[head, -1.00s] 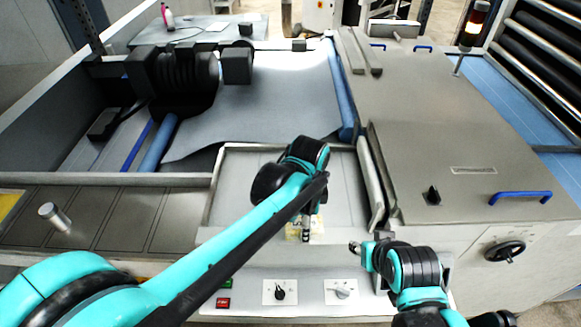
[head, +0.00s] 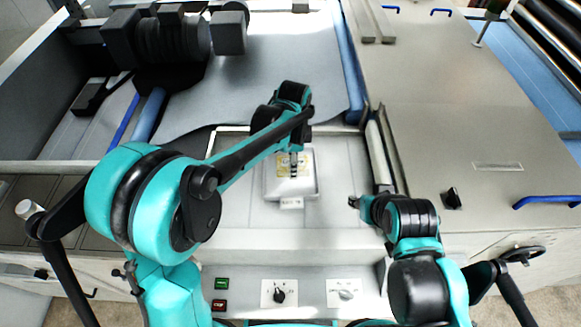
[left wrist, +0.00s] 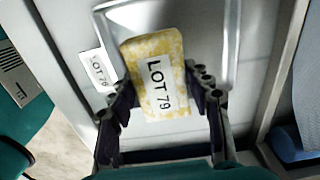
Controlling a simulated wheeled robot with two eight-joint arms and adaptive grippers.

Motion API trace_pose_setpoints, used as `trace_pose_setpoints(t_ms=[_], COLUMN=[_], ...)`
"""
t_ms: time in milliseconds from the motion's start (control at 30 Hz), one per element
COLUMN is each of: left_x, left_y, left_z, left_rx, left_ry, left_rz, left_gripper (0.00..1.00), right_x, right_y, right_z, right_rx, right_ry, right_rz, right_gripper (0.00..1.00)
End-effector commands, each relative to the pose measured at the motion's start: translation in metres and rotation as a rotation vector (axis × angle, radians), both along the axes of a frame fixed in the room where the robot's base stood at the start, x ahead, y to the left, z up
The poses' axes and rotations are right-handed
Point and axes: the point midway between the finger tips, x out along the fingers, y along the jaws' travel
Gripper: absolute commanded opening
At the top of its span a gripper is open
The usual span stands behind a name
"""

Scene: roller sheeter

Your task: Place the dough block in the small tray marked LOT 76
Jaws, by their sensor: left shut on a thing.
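The dough block (left wrist: 140,51) is yellow and mottled, with a white label reading LOT 79. My left gripper (left wrist: 160,92) is shut on it, one finger at each side. In the head view the block (head: 281,163) shows partly behind my left gripper (head: 294,172), over the small tray (head: 309,189). I cannot tell whether it touches the tray floor. The tray's raised rim (left wrist: 233,50) also shows in the left wrist view. A white tag (left wrist: 98,67) beside the tray reads LOT 7 and a last digit I cannot read surely. My right gripper (head: 355,202) is empty, right of the tray.
The small tray stands in a shallow grey recess (head: 340,170) with bare room to its right. A front panel below holds buttons and knobs (head: 279,292). A grey cover (head: 470,120) with blue handles lies right, and the sheeter's blue roller (head: 345,70) behind.

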Motion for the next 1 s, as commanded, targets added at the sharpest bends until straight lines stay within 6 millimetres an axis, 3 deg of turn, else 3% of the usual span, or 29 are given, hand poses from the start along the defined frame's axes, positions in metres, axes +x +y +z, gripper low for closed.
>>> trace_pose_setpoints(t_ms=[200,533,933,967,1000], left_x=[0.022,0.023,0.023,0.023,0.023], left_y=[0.007,0.007,0.007,0.007,0.007], left_z=[-0.014,-0.053,-0.059,-0.058,-0.058], left_rx=[0.000,0.000,0.000,0.000,0.000], left_ry=[0.000,0.000,0.000,0.000,0.000], left_rz=[0.000,0.000,0.000,0.000,0.000], left_gripper=[0.11,0.11,0.11,0.57,0.68], right_x=[0.000,0.000,0.000,0.000,0.000], right_y=[0.000,0.000,0.000,0.000,0.000], right_z=[-0.001,-0.005,-0.010,-0.009,-0.008], right_rx=[0.000,0.000,0.000,0.000,0.000], right_ry=[0.000,0.000,0.000,0.000,0.000], right_rz=[0.000,0.000,0.000,0.000,0.000], right_gripper=[0.40,0.40,0.40,0.40,0.40])
